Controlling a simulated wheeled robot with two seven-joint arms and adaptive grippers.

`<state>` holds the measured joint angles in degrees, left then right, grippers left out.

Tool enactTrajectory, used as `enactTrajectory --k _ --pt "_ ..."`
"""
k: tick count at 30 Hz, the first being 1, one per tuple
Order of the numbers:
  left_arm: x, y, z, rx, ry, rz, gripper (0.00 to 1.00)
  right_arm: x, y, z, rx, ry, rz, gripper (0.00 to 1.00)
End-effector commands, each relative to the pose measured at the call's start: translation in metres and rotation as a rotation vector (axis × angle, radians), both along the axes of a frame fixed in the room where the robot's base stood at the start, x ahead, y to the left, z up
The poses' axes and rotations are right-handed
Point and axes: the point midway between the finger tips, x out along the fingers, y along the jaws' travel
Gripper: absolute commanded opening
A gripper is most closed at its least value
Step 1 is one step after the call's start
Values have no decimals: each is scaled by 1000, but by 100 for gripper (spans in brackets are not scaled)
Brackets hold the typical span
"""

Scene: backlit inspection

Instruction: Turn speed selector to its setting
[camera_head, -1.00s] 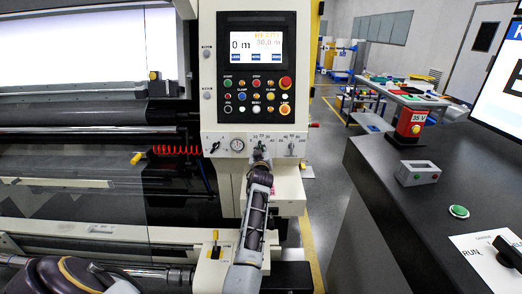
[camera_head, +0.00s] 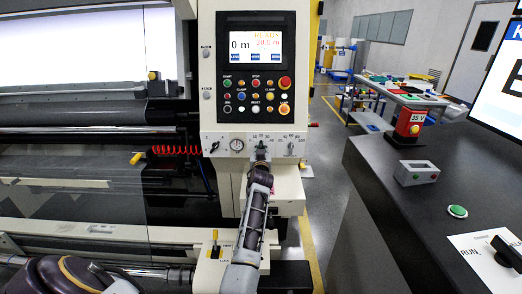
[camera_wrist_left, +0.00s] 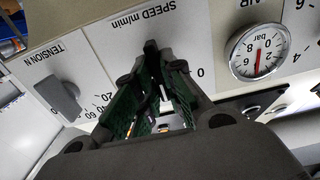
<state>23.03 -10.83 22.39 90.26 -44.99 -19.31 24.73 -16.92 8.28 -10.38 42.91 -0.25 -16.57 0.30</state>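The speed selector (camera_head: 261,143) is on the pale control strip below the machine's screen. Most of it is hidden by my left gripper (camera_head: 261,155), which reaches it from below. In the left wrist view, the green-padded fingers of the left gripper (camera_wrist_left: 164,68) point at the middle of the "SPEED m/min" scale (camera_wrist_left: 145,20). They appear closed around the selector, whose pointer I cannot make out. My right gripper is not in view.
The grey tension knob (camera_wrist_left: 58,97) is left of the gripper in the wrist view, and the bar gauge (camera_wrist_left: 258,52) is right. Above the strip are coloured buttons (camera_head: 256,95) and a screen (camera_head: 255,45). A dark desk (camera_head: 400,220) stands at right.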

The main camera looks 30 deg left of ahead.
Motion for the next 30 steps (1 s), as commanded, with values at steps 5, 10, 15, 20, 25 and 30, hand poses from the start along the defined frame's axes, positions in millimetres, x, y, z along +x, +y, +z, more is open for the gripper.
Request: enactTrajectory --k 5,10,15,20,25,30 --pt "0 0 0 -1 0 0 31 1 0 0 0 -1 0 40" --pt "0 0 0 -1 -1 0 31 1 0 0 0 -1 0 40" --pt "0 0 1 0 -1 0 31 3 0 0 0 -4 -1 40" --pt "0 1 9 -2 -3 1 31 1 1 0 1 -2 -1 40" --pt "0 0 27 -1 -4 0 31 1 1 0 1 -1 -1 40" --pt "0 1 50 0 -4 1 31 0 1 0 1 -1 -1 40"
